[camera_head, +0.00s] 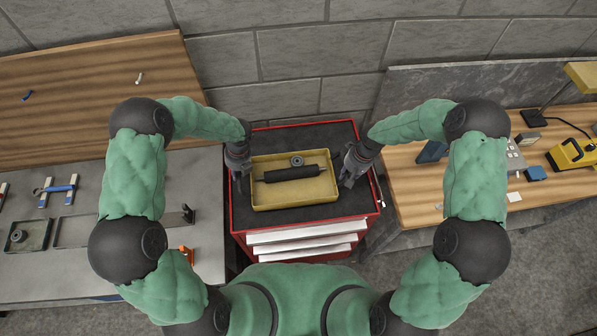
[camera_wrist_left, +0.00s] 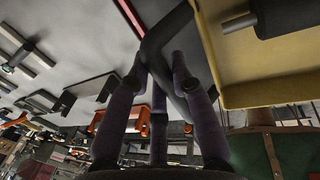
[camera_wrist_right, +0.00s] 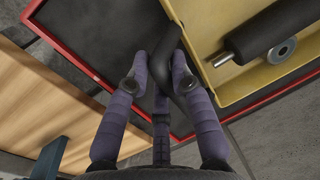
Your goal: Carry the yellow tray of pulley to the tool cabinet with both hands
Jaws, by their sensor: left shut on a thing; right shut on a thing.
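The yellow tray (camera_head: 262,197) is over the black top of the red tool cabinet (camera_head: 300,131), between my two grippers. A black roller with metal shaft ends (camera_head: 291,173) and a small grey pulley (camera_head: 297,160) lie in it. My left gripper (camera_head: 238,172) is shut on the tray's left side; the left wrist view shows its fingers closed on a dark handle (camera_wrist_left: 158,45) beside the yellow wall. My right gripper (camera_head: 350,172) is shut on the right side's dark handle (camera_wrist_right: 183,40). I cannot tell whether the tray's bottom touches the cabinet top.
A grey bench (camera_head: 75,267) with tools and small trays stands at the left. A wooden bench (camera_head: 415,190) with a yellow device (camera_head: 572,154) stands at the right. A block wall (camera_head: 290,55) is behind the cabinet. Several cabinet drawers (camera_head: 300,237) face me.

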